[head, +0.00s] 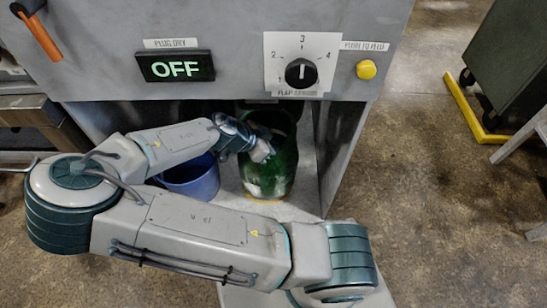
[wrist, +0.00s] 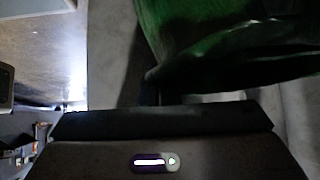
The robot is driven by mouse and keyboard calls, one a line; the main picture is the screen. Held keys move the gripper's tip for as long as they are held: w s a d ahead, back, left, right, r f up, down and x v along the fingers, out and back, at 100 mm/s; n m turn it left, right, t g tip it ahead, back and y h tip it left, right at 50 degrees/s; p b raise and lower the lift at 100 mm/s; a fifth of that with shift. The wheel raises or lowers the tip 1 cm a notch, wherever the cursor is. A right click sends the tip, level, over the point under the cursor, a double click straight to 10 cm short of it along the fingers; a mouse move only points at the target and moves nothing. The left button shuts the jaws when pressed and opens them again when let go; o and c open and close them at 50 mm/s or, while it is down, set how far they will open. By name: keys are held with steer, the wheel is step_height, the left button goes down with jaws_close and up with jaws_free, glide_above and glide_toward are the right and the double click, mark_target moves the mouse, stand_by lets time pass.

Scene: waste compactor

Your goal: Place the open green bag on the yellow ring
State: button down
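The green bag (head: 280,172) stands upright in the bay under the machine's front panel. Its top is open and dark inside. A thin yellow edge, the yellow ring (head: 264,201), shows at the foot of the bag; most of the ring is hidden, and I cannot tell whether the bag is centred on it. My gripper (head: 263,151) is at the upper left side of the bag, in front of its wall. In the wrist view the bag (wrist: 200,45) fills the top, close to the gripper. The fingertips are too dark to tell whether they are closed on it.
A blue bucket (head: 194,178) stands just left of the bag, behind my arm. The bay's right wall (head: 340,150) is close on the right. The panel above has an OFF display (head: 176,67), a dial (head: 301,72) and a yellow button (head: 366,69).

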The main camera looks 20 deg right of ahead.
steer(key=f+b, duration=0.1)
steer(key=f, duration=0.1)
steer(key=w+f+b, duration=0.1)
steer(key=f, duration=0.1)
steer(key=shift+w+d+f, duration=0.1)
steer(key=shift+w+f, duration=0.05)
steer(key=shift+f, duration=0.2)
steer(key=c, duration=1.6)
jaws_free()
steer(key=shift+c, duration=0.2)
steer(key=p+v, duration=0.5)
steer(key=v, duration=0.7)
